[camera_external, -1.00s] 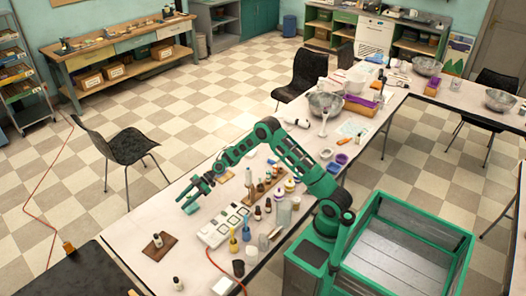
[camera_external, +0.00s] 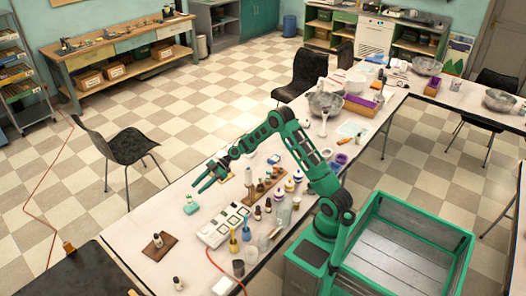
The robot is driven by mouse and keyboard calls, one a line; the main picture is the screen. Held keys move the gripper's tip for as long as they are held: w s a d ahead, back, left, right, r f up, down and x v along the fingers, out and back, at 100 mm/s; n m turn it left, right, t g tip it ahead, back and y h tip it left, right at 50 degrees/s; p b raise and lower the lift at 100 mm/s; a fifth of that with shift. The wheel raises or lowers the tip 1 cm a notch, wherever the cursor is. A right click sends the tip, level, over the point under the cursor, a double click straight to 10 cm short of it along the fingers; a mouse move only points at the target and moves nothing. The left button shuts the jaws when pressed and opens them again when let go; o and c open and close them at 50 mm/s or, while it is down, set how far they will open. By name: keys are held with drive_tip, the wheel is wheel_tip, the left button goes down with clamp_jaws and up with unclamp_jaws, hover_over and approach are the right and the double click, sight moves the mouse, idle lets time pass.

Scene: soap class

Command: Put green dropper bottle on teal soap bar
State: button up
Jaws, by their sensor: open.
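The teal soap bar (camera_external: 191,209) lies on the long white table, left of the white tray. A small upright piece (camera_external: 188,199) shows at its top edge; it looks like the green dropper bottle, but it is too small to be sure of its colour or whether it stands on the bar. My gripper (camera_external: 199,187) is open and empty, above and slightly right of the soap bar, apart from it.
A white compartment tray (camera_external: 222,226) lies right of the soap bar. Several small bottles (camera_external: 257,213) and a wooden rack (camera_external: 250,178) stand beyond it. A brown board (camera_external: 159,246) with a small bottle is at the front left. Bare table lies between board and soap bar.

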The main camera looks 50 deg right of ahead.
drive_tip(key=s+d+r+m+h, duration=0.2)
drive_tip(key=s+d, duration=0.4)
drive_tip(key=d, duration=0.3)
drive_tip(key=s+d+r+m+h, duration=0.3)
drive_tip(key=s+d+m+h, duration=0.2)
drive_tip(key=d, duration=0.4)
drive_tip(key=s+d+r+m+h, duration=0.2)
drive_tip(key=s+d+m+h, duration=0.1)
drive_tip(key=s+d, duration=0.5)
drive_tip(key=shift+s+d+r+m+h, duration=0.15)
drive_tip(key=shift+d+m+h, duration=0.2)
drive_tip(key=shift+d, duration=0.2)
drive_tip(key=s+d+m+g, duration=0.1)
drive_tip(key=s+d+m, duration=0.2)
drive_tip(key=s, duration=0.6)
drive_tip(key=s+d+r+m+g+h, duration=0.1)
drive_tip(key=s+d+m, duration=0.2)
drive_tip(key=s, duration=0.7)
drive_tip(key=s+d+r+m+h, duration=0.1)
drive_tip(key=s+d+m, duration=0.3)
drive_tip(key=s, duration=0.5)
drive_tip(key=shift+s+r+m+g, duration=0.2)
drive_tip(key=shift+s+m+g, duration=0.2)
drive_tip(key=shift+m, duration=0.35)
drive_tip(key=shift+w, duration=0.1)
